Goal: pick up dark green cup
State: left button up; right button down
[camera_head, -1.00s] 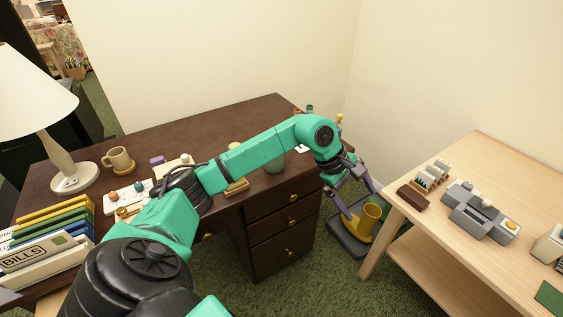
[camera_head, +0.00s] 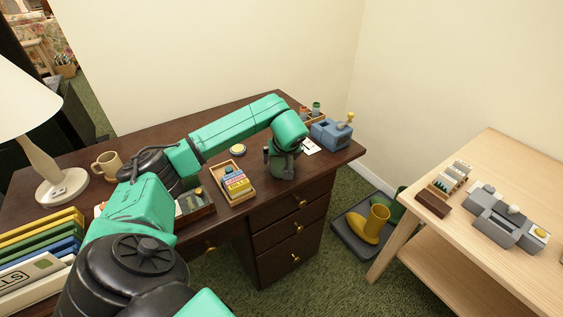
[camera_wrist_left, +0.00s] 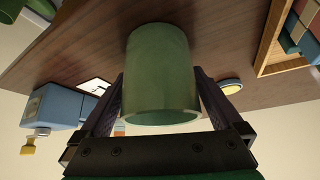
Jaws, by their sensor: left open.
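The dark green cup (camera_head: 283,169) stands on the right part of the dark brown desk (camera_head: 137,140). In the left wrist view the cup (camera_wrist_left: 160,90) fills the space between the two dark fingers of my left gripper (camera_wrist_left: 159,76). The gripper is open, with one finger on each side of the cup; I cannot tell whether either finger touches it. In the head view my left wrist is directly above the cup and hides its upper part and most of the gripper (camera_head: 281,154). My right gripper is not in view.
Near the cup are a box of coloured blocks (camera_head: 233,183), a round yellow-topped item (camera_head: 238,149) and a blue-grey sharpener-like device (camera_head: 331,133). A lamp (camera_head: 48,170), a mug (camera_head: 107,165) and binders (camera_head: 40,250) are at left. A pale wooden table (camera_head: 498,165) stands at right.

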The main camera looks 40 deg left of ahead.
pick_arm(q)
jog(key=shift+w+a+f, duration=0.15)
jog(key=shift+a+f, duration=0.05)
jog(key=shift+f, duration=0.2)
jog(key=shift+r, duration=0.1)
jog(key=c, duration=1.3)
